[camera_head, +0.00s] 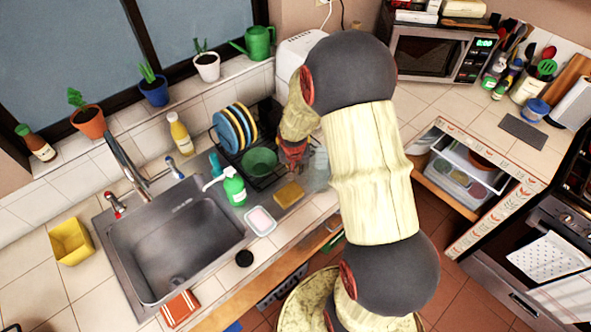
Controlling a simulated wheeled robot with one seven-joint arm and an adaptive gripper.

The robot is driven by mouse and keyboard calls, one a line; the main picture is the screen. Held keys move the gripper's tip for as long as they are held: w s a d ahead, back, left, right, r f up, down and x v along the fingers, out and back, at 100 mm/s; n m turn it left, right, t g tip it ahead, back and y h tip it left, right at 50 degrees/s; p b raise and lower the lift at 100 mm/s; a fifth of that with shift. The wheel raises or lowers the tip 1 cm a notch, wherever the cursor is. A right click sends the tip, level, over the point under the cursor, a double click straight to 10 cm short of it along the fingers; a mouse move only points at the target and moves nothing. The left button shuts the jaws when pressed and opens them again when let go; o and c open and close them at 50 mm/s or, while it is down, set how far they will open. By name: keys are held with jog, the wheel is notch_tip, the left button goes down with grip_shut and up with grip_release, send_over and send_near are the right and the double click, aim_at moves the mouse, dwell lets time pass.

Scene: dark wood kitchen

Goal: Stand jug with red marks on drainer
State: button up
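The black wire drainer (268,183) stands right of the sink and holds several upright plates (234,127) and a green bowl (259,161). My gripper (293,168) points down at the drainer's right side, and my arm partly covers it. A clear, glassy shape (318,168), perhaps the jug, shows just right of my gripper, partly behind my arm. I cannot make out red marks on it, nor whether it touches my gripper. The gripper's fingers are too small and dark to read as open or shut.
The steel sink (178,248) is empty. A white appliance (300,52) stands behind my arm. The microwave (432,52) is at back right.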

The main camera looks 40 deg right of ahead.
jog(key=o, duration=0.3)
jog(key=shift+r, duration=0.15)
jog(key=shift+r+p, duration=0.3)
jog(key=shift+r, duration=0.05)
jog(key=s+a+r+n+t, duration=0.1)
jog(key=s+a+r, duration=0.25)
jog(key=r, duration=0.45)
jog(key=s+a+r+n+p, duration=0.15)
jog(key=a+r, duration=0.25)
jog(key=r, duration=0.5)
jog(key=s+a+r+n+t, duration=0.1)
jog(key=s+a+r, duration=0.25)
jog(key=r, duration=0.45)
jog(key=s+a+r+n, duration=0.1)
jog(key=s+a+r, duration=0.1)
jog(key=s+a, duration=0.1)
jog(key=s+a+r+n+y, duration=0.1)
jog(key=s+a+r+n, duration=0.1)
jog(key=s, duration=0.3)
jog(key=s+a+r+n+t+y, duration=0.1)
jog(key=s+a+r, duration=0.2)
jog(key=s+a, duration=0.1)
jog(key=shift+s+a+r+n, duration=0.15)
jog(key=shift+a+r+n, duration=0.15)
jog(key=shift+a+n, duration=0.1)
